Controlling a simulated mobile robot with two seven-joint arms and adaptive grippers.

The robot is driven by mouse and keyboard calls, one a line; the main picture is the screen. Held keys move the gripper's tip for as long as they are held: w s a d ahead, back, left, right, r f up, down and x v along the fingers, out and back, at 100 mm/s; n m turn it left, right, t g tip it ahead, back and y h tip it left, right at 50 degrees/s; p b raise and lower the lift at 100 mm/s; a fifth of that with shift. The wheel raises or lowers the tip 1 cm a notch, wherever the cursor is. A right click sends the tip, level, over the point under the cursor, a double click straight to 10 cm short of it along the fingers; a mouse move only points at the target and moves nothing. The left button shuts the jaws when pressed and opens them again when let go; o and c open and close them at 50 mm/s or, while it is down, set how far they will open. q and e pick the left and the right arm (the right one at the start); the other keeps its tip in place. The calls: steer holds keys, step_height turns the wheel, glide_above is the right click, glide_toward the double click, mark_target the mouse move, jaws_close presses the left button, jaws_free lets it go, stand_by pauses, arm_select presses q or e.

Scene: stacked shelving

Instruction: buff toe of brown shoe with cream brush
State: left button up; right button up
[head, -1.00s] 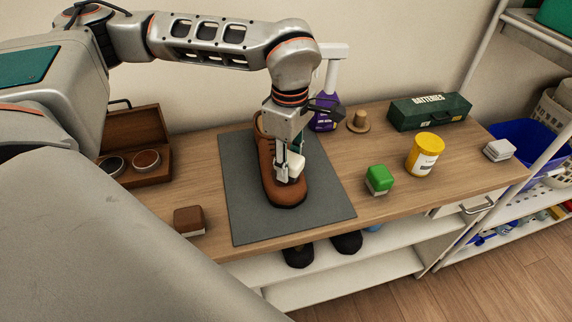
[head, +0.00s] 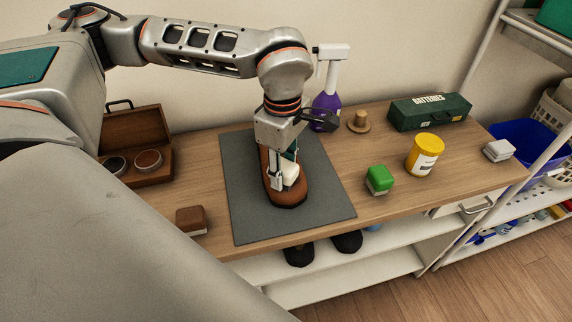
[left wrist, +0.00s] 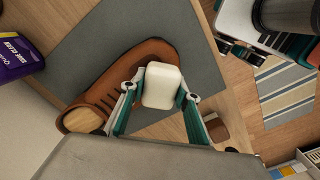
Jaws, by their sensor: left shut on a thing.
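The brown shoe (head: 288,195) stands on a dark grey mat (head: 328,200) on the wooden bench, its toe toward the front edge. My left gripper (head: 282,180) is over the toe and shut on the cream brush (head: 291,172). The brush is at the top of the toe; whether it touches is hard to tell. In the left wrist view the cream brush (left wrist: 161,86) sits between the two fingers of my left gripper (left wrist: 160,100), with the brown shoe (left wrist: 130,72) behind it. The arm hides the shoe's heel in the head view.
A brown brush (head: 190,220) and an open wooden box (head: 137,150) with tins are at left. A green brush (head: 379,180), yellow tub (head: 424,154), grey-white brush (head: 498,150), wooden stand (head: 359,121), green battery case (head: 430,110) and purple bottle (head: 326,108) are at right.

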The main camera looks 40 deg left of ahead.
mark_target(291, 161)
arm_select(q)
steer(key=shift+w+f, duration=0.15)
steer(key=shift+w, duration=1.55)
steer(key=shift+a, duration=0.1)
steer(key=shift+s, duration=0.2)
